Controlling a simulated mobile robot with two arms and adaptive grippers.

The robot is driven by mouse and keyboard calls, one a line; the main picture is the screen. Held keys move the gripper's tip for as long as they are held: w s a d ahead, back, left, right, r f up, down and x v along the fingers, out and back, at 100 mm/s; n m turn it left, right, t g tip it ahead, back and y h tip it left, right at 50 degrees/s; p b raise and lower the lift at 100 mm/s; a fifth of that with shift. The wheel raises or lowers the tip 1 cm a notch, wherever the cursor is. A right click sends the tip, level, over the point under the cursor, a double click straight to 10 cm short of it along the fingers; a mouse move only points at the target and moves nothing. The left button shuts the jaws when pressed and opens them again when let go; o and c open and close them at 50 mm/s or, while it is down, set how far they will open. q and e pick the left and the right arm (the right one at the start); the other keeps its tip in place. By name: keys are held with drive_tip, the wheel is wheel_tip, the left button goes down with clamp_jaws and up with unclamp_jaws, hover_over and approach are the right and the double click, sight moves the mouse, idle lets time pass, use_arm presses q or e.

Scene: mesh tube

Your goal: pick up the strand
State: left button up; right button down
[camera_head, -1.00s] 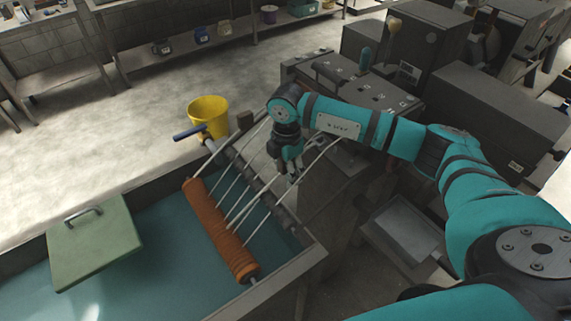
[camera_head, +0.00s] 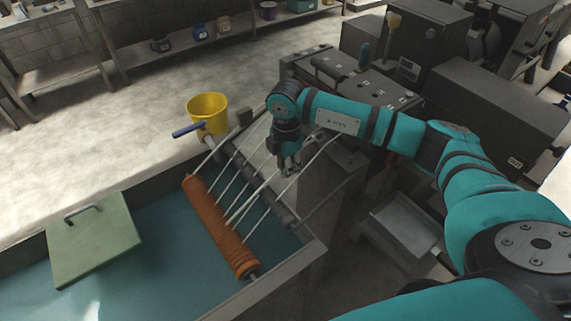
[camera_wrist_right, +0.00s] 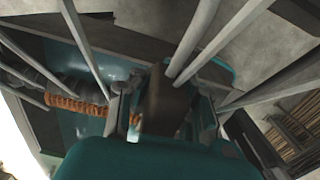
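Several pale strands (camera_head: 316,153) slant from the orange ribbed roller (camera_head: 212,225) up past the grey bar at the tank's edge. My right gripper (camera_head: 289,169) points down among the strands beyond the bar. In the right wrist view its two fingers (camera_wrist_right: 160,108) stand apart, with a brown block-like surface visible behind the gap. Pale strands (camera_wrist_right: 192,40) run down close to the right-hand finger there. I cannot tell whether one lies between the fingers. The orange roller also shows in the right wrist view (camera_wrist_right: 78,105). My left gripper is not in view.
Dark machines (camera_head: 490,110) crowd the right. Open floor lies at the upper left.

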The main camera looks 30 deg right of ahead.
drive_tip(key=shift+r, duration=0.15)
drive_tip(key=shift+r+b, duration=0.25)
drive_tip(key=shift+b, duration=0.1)
drive_tip(key=shift+s+a+r+b, duration=0.1)
drive_tip(key=shift+s+r+b, duration=0.15)
drive_tip(key=shift+r+b, duration=0.35)
drive_tip(key=shift+s+a+r+b, duration=0.1)
drive_tip(key=shift+s+r+b, duration=0.1)
drive_tip(key=shift+r+b, duration=0.35)
drive_tip(key=s+a+r+b, duration=0.2)
drive_tip(key=s+a+b, duration=0.25)
drive_tip(key=s, duration=0.85)
drive_tip(key=shift+s+a+r+p, duration=0.2)
drive_tip(key=shift+r+p, duration=0.35)
drive_tip(key=shift+r, duration=0.2)
drive_tip(key=shift+s+a+r+p, duration=0.15)
drive_tip(key=shift+r+p, duration=0.45)
drive_tip(key=shift+r, duration=0.15)
drive_tip(key=shift+s+a+r+p, duration=0.2)
drive_tip(key=shift+r+p, duration=0.35)
drive_tip(key=shift+r, duration=0.2)
drive_tip(key=shift+w, duration=0.15)
